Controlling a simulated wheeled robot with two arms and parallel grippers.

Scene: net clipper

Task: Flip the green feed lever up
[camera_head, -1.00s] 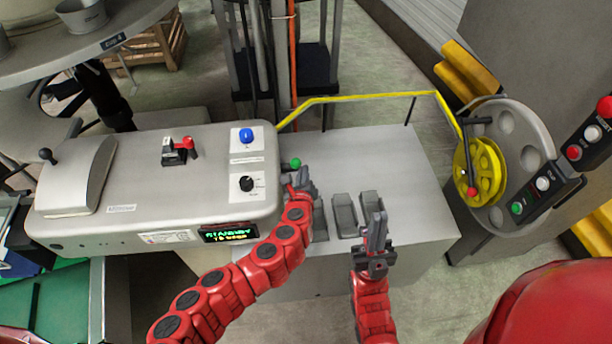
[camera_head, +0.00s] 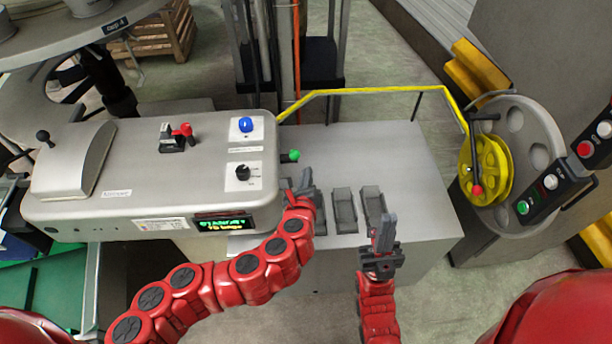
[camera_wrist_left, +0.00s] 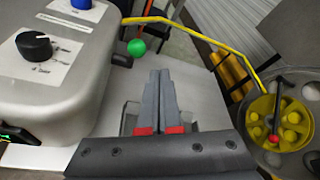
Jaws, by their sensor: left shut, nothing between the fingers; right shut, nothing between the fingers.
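The green feed lever (camera_head: 294,156) is a short dark stem with a round green ball on the right side of the grey machine (camera_head: 205,175). In the head view the stem points out sideways to the right. The ball also shows in the left wrist view (camera_wrist_left: 136,47), beyond and a little left of the fingertips. My left gripper (camera_head: 305,174) is shut and empty, just below the ball in the head view, with a visible gap. Its fingers show in the left wrist view (camera_wrist_left: 160,74). My right gripper (camera_head: 388,216) is shut and empty, further right.
The machine's top bears a blue knob (camera_head: 246,125), a black dial (camera_head: 243,172) and a red-handled switch (camera_head: 182,132). A lit display (camera_head: 224,222) is on its front. Grey trays (camera_head: 344,209) lie near my grippers. A yellow rail (camera_head: 375,90) runs behind. A yellow wheel (camera_head: 488,165) stands right.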

